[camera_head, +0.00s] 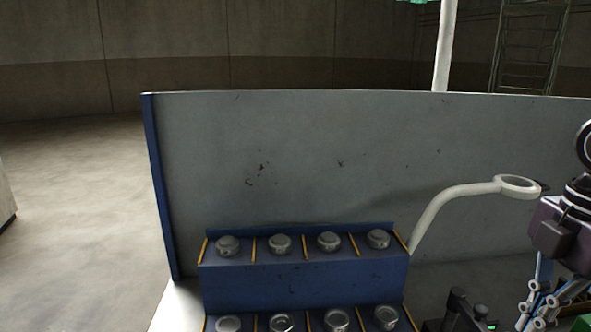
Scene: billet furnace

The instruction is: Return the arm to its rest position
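My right gripper (552,303) is at the lower right edge, pointing down. It has a dark purple and black body and white-and-blue finger links, and is partly cut off by the frame. Whether its fingers are open or shut cannot be told. It is to the right of the blue stepped rack (300,285) and apart from it. My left arm and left gripper are not in view.
Several metal billets (280,243) sit in two rows on the rack, split by yellow dividers. A white curved post with a ring (518,184) rises right of the rack, near my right arm. A grey panel (300,150) stands behind. Open floor (75,200) lies left.

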